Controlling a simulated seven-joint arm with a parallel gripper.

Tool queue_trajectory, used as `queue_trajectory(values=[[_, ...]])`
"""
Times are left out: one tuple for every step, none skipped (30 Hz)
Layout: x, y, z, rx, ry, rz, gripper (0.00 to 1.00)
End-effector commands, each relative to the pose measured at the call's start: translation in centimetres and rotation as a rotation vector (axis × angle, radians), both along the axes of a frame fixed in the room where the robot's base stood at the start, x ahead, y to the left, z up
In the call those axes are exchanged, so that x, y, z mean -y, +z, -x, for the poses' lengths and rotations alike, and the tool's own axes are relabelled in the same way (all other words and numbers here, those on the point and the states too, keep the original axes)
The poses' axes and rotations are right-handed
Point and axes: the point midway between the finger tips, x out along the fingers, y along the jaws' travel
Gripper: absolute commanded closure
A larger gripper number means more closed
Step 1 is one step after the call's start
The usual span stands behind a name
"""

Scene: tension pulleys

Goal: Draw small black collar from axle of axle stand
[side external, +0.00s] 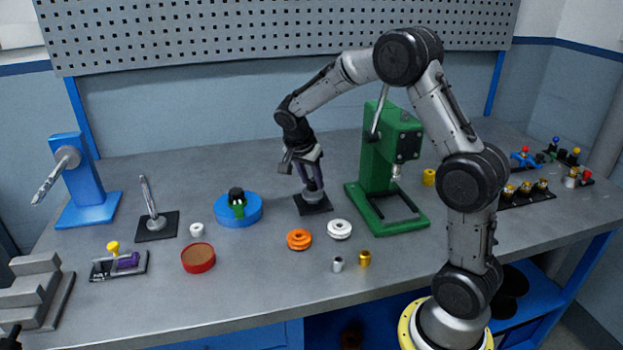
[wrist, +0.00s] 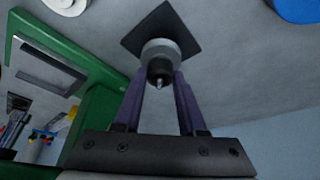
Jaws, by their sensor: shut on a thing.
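The axle stand has a black square base (side external: 313,206), and that base also shows in the wrist view (wrist: 150,22). A light grey round part (wrist: 159,48) stands on it around the axle (wrist: 159,85), whose metal tip points toward the wrist camera. The small black collar (wrist: 160,70) sits around the axle, close by the grey part. My gripper (side external: 314,188) is over the stand, pointing down. Its purple fingers (wrist: 161,76) are shut on the collar, one on each side. In the side view the collar is hidden by the fingers.
A green press (side external: 375,165) stands just right of the stand. A blue round block (side external: 250,212) with black and green parts is to the left. An orange pulley (side external: 299,240) and a white pulley (side external: 340,229) lie in front. Open bench lies behind the stand.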

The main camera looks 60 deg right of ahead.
Motion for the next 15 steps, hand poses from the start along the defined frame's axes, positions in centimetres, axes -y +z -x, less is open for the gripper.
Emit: queue_trajectory(values=[[-0.01,0.02,0.01,0.000,0.000,0.000,1.00],[-0.01,0.03,0.00,0.000,0.000,0.000,1.00],[-0.01,0.03,0.00,0.000,0.000,0.000,1.00],[-0.01,0.04,0.00,0.000,0.000,0.000,1.00],[-0.01,0.05,0.00,0.000,0.000,0.000,1.00],[-0.01,0.07,0.00,0.000,0.000,0.000,1.00],[-0.01,0.10,0.00,0.000,0.000,0.000,1.00],[-0.01,0.15,0.00,0.000,0.000,0.000,1.00],[-0.01,0.21,0.00,0.000,0.000,0.000,1.00],[-0.01,0.27,0.00,0.000,0.000,0.000,1.00],[-0.01,0.31,0.00,0.000,0.000,0.000,1.00],[-0.01,0.39,-0.01,0.000,0.000,0.000,1.00],[-0.01,0.43,-0.01,0.000,0.000,0.000,1.00],[-0.02,0.48,-0.01,0.000,0.000,0.000,1.00],[-0.01,0.55,-0.01,0.001,0.000,0.000,1.00]])
